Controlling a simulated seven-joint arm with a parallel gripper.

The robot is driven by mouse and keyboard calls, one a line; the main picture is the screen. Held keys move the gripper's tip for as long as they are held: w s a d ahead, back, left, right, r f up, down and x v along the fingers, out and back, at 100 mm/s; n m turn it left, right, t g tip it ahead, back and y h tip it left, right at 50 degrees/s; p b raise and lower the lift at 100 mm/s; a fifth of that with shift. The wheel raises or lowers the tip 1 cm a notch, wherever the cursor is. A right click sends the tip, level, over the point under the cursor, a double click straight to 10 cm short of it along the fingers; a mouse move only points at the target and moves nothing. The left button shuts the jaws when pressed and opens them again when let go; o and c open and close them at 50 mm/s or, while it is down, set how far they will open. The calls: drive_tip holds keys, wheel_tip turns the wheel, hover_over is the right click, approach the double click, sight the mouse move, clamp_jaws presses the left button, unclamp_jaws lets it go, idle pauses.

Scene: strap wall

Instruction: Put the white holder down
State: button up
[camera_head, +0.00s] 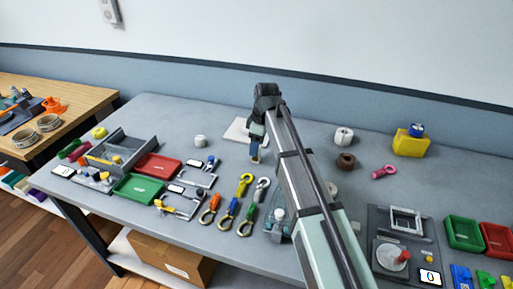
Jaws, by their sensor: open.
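A white flat piece (236,131), which may be the white holder, lies on the grey table just left of my gripper, partly hidden behind it. My gripper (256,157) is open and points down over the back middle of the table. Its fingertips are small here, and I cannot tell whether they touch anything. A white square frame (406,214) also shows on a dark tray at the right.
Colored hooks and straps (232,210) lie in front of my gripper. Green (139,188) and red (157,164) trays and a grey bin (120,142) stand at the left. White (343,135) and brown (346,160) rolls and a yellow block (409,145) stand at the right.

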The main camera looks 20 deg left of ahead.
wheel_tip(320, 180, up, 10)
drive_tip(key=d, duration=0.1)
drive_tip(key=shift+d, duration=0.3)
